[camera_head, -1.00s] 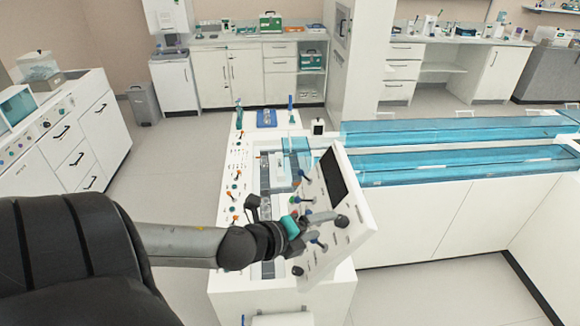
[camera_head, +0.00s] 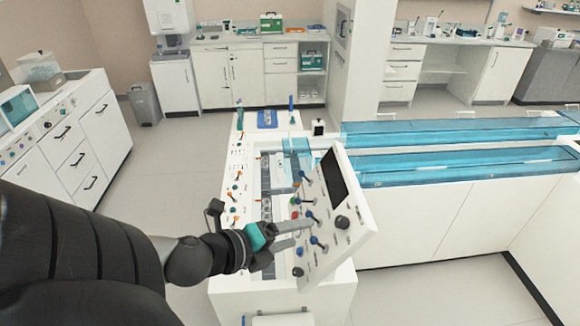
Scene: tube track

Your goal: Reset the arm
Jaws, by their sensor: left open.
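My left gripper (camera_head: 290,236) is in front of the tilted white control panel (camera_head: 345,208), near its left side. Its grey fingers point right, towards the panel's levers. The fingers are open and I see nothing held between them. The panel carries a dark screen (camera_head: 334,176), a black knob (camera_head: 342,222) and several blue-tipped levers (camera_head: 318,242). A green knob (camera_head: 295,201) shows just above the gripper. I cannot tell whether the fingers touch a lever. My right gripper is out of view.
The panel stands on a white bench (camera_head: 230,280) with a row of orange and green knobs along its left edge. Long clear blue troughs (camera_head: 460,170) run to the right. A white cabinet (camera_head: 85,150) stands at left. Open floor (camera_head: 165,175) lies between.

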